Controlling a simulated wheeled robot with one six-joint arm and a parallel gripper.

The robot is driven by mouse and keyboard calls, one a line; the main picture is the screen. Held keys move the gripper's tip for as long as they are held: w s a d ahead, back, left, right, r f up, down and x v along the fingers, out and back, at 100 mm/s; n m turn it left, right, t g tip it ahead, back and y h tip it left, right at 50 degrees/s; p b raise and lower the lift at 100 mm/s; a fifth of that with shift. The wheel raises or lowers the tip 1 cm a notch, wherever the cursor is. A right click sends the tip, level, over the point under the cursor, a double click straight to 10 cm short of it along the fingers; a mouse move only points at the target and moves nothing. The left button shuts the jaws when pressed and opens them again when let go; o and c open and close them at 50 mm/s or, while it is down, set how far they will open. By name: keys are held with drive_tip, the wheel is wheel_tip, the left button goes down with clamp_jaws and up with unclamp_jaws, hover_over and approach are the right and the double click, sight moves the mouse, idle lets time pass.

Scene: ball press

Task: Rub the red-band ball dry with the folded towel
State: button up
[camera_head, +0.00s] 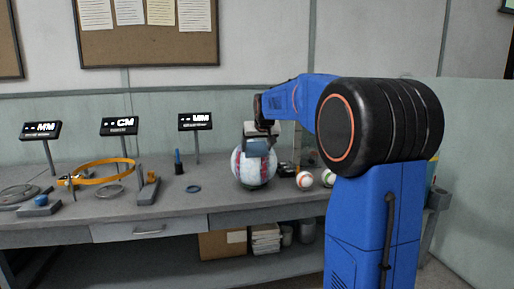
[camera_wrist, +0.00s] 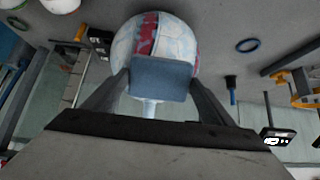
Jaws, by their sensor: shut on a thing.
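A large white ball with a red band and pale blue patches (camera_head: 250,174) stands on the bench; it also shows in the wrist view (camera_wrist: 185,45). My gripper (camera_head: 261,131) is above it, pointing down, and is shut on a folded blue-grey towel (camera_wrist: 160,80). The towel (camera_head: 257,149) lies against or just in front of the ball's upper part and covers part of the red band. I cannot tell whether it presses on the surface. The ball's underside is hidden in the head view.
Two small balls, one with red-orange marks (camera_head: 304,180) and one with green (camera_head: 328,178), sit right of the large ball. A blue ring (camera_head: 193,189), an orange hoop (camera_head: 104,181) and several display signs stand left. The bench front (camera_head: 220,199) is clear.

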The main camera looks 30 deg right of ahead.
drive_tip(key=shift+s+d, duration=0.2)
drive_tip(key=shift+d, duration=0.45)
drive_tip(key=shift+s+d, duration=0.15)
drive_tip(key=shift+d, duration=0.5)
drive_tip(key=shift+a, duration=0.15)
drive_tip(key=shift+w+a, duration=0.2)
drive_tip(key=shift+a, duration=0.5)
drive_tip(key=shift+w+a, duration=0.2)
drive_tip(key=shift+a, duration=0.45)
drive_tip(key=shift+d, duration=0.1)
drive_tip(key=shift+d, duration=0.1)
drive_tip(key=shift+s+d, duration=0.2)
drive_tip(key=shift+d, duration=0.45)
drive_tip(key=shift+s+d, duration=0.2)
drive_tip(key=shift+d, duration=0.4)
drive_tip(key=shift+w+a, duration=0.2)
drive_tip(key=shift+a, duration=0.5)
drive_tip(key=shift+w+a, duration=0.2)
drive_tip(key=shift+a, duration=0.5)
